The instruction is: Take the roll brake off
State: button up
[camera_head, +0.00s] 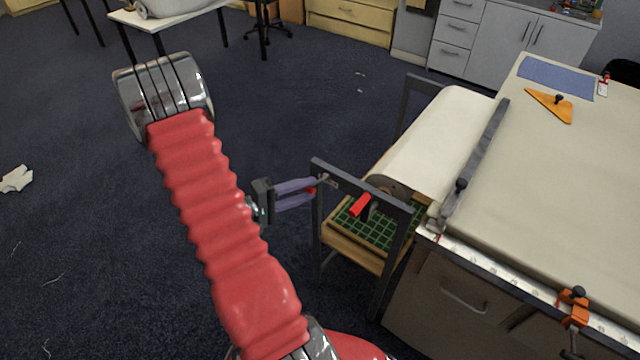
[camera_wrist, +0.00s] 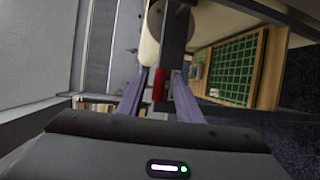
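In the head view, a red handle (camera_head: 360,205) with a dark end sits beside the near end of the white roll (camera_head: 440,140), inside the grey stand frame. I take it for the roll brake, but its mounting is unclear. My gripper (camera_head: 313,189) is at the outer left side of the frame's top bar, its purple-grey fingers pointing right. A small red part shows at the fingertips. In the wrist view, my gripper (camera_wrist: 160,75) has its fingers apart, with a red piece (camera_wrist: 160,85) between them. I cannot tell whether they touch it.
The grey stand frame (camera_head: 380,190) rises close to my fingertips. A green gridded mat (camera_head: 385,232) lies in a wooden tray below the roll. The long cloth table (camera_head: 560,180) with a grey bar and orange clamp (camera_head: 573,303) is right.

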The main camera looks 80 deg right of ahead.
jog(key=x, duration=0.5)
jog(key=shift+c, duration=0.4)
grip_shut()
jog(key=shift+d, duration=0.1)
dwell(0.4)
